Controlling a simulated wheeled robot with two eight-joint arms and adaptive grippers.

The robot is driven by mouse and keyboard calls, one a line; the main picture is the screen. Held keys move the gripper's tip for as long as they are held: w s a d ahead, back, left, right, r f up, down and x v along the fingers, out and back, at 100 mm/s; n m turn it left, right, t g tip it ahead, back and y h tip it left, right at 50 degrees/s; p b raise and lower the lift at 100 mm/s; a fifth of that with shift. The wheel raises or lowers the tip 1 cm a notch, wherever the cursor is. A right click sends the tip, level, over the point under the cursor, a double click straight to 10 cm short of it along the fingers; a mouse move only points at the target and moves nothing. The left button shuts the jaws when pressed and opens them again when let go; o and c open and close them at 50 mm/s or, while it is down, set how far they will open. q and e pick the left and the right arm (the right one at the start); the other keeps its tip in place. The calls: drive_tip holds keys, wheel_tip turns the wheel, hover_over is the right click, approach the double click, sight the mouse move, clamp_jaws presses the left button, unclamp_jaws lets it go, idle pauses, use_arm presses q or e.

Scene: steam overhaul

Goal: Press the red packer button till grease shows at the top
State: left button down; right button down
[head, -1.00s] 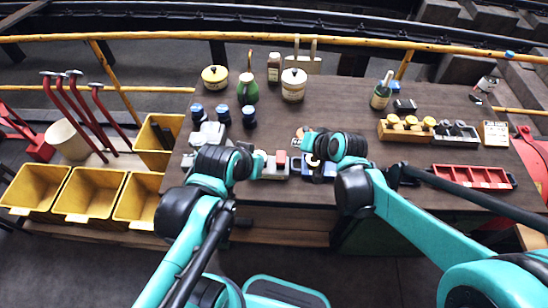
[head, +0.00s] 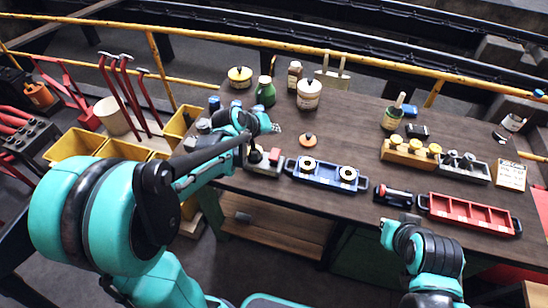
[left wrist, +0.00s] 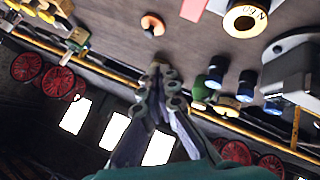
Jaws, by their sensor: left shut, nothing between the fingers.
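The packer (head: 264,168) is a low grey block near the front left of the bench, with a red button (head: 275,155) on top and a dark round knob beside it. My left gripper (head: 274,127) is above and behind the packer, apart from the button. Its fingers (left wrist: 160,75) are together and empty in the left wrist view. A pinkish-red piece (left wrist: 192,10) shows at the top edge there; I cannot tell whether it is the button. My right gripper (head: 388,232) is low before the bench's front edge, its fingers unclear. No grease can be made out.
A blue tray (head: 325,178) with two ringed cups lies right of the packer. An orange knob (head: 308,140) stands behind it. A red divided tray (head: 470,214), bottles and jars stand around.

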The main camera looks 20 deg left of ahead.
sight(276, 153)
use_arm(q)
drive_tip(key=shift+a, duration=0.1)
drive_tip(key=shift+f, duration=0.1)
wheel_tip(276, 153, down, 9)
drive_tip(key=b, duration=0.7)
idle(1.4)
drive_tip(key=shift+f+b, duration=0.25)
drive_tip(key=shift+b, duration=0.15)
drive_tip(key=shift+f+b, duration=0.85)
drive_tip(key=shift+f, duration=0.2)
idle(0.8)
drive_tip(key=shift+r, duration=0.15)
idle(0.3)
drive_tip(key=shift+r+p, duration=1.15)
drive_tip(key=shift+r, duration=0.15)
drive_tip(key=shift+w, duration=0.1)
